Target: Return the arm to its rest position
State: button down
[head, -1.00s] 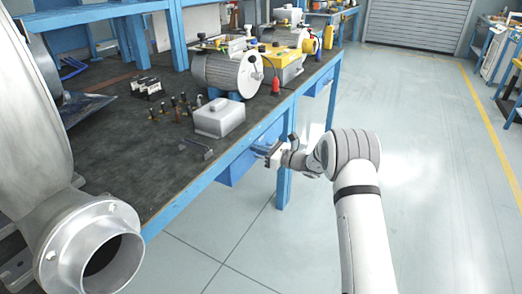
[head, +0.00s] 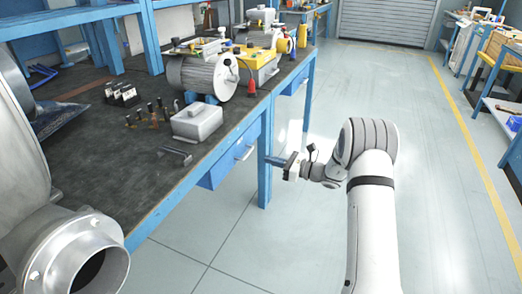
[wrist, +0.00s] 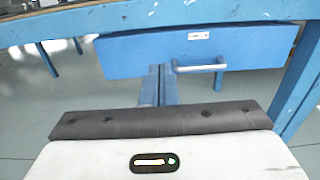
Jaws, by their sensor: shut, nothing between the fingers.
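My gripper (head: 272,160) is at the end of my white arm, off the bench's right side and in front of a blue bench leg. It points left toward the bench and is shut, with nothing held. In the wrist view my gripper's fingers (wrist: 159,86) lie together, below a blue drawer (wrist: 240,50) with a metal handle. The drawer front also shows in the head view (head: 228,160), left of the gripper. A gap between gripper and bench is hard to judge.
The dark-topped bench (head: 150,185) carries a grey motor (head: 205,76), a metal box (head: 196,122), small tools and a large blower (head: 30,160) at the left. The grey floor (head: 430,190) to the right is open, up to a yellow line and another bench.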

jog(key=s+a+r+n+g+h+p, duration=0.2)
jog(key=s+r+n+g+h+p, duration=0.45)
jog(key=s+r+n+p, duration=1.05)
jog(key=s+d+r+n+h+p, duration=0.2)
jog(key=s+d+r+h, duration=0.1)
jog(key=s, duration=0.5)
jog(key=s+d+r+n+t+h+p, duration=0.1)
jog(key=s+d+r+n+h, duration=0.1)
jog(key=s+d+r, duration=0.3)
jog(key=s+d+r+n+h+p, duration=0.1)
jog(key=s+d+r+h, duration=0.3)
jog(key=s+r, duration=0.5)
jog(key=shift+s+d+n+t+h+p, duration=0.4)
jog(key=shift+s+p, duration=0.45)
jog(key=shift+s, duration=0.35)
